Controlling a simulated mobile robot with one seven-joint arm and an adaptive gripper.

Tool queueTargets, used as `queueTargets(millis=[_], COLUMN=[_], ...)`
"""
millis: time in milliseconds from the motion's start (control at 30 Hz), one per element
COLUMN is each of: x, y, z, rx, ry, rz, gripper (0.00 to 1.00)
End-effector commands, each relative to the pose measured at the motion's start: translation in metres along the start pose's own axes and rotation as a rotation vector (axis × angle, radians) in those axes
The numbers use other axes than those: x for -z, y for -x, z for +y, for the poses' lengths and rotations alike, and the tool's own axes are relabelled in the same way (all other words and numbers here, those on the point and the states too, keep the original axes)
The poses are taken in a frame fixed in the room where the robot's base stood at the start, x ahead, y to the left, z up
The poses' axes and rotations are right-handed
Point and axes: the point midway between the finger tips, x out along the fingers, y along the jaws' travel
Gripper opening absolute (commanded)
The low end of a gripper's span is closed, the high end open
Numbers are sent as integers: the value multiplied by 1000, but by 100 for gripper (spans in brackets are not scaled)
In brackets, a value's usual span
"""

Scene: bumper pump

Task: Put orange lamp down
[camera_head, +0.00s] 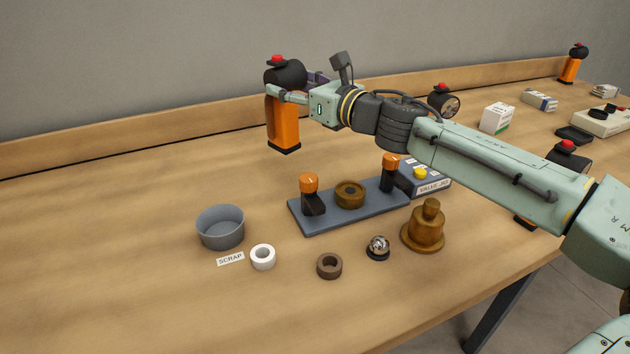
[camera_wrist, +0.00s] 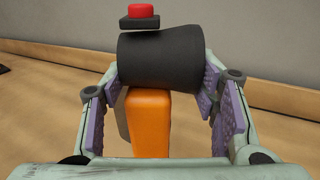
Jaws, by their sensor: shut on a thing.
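The orange lamp (camera_head: 285,124) has an orange body, a black head and a red button on top. It is upright at the back left of the workbench (camera_head: 130,220), near the back ledge. My gripper (camera_head: 292,88) is shut on the lamp at its black head. In the wrist view the lamp's black head (camera_wrist: 160,58) sits between the purple finger pads, with the orange body (camera_wrist: 148,125) below it. I cannot tell whether the lamp's base touches the bench.
In front stand a grey scrap bin (camera_head: 220,228), a white ring (camera_head: 263,257), a brown ring (camera_head: 329,266), a steel ball (camera_head: 378,247), a brass part (camera_head: 424,230) and a valve jig plate (camera_head: 350,212). Another orange lamp (camera_head: 572,65) stands far right. The bench's left side is clear.

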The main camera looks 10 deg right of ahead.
Motion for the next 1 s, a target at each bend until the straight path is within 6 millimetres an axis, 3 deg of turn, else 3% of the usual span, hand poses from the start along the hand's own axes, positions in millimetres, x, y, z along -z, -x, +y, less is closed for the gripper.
queueTargets(millis=[167,400,800,1000], x=[13,52,98,105], y=[0,0,0,0], z=[1,1,1,1], rx=[-3,-3,-2,-2], ry=[-4,-5,-2,2], rz=[-3,-4,-4,-3], gripper=[0,0,0,0])
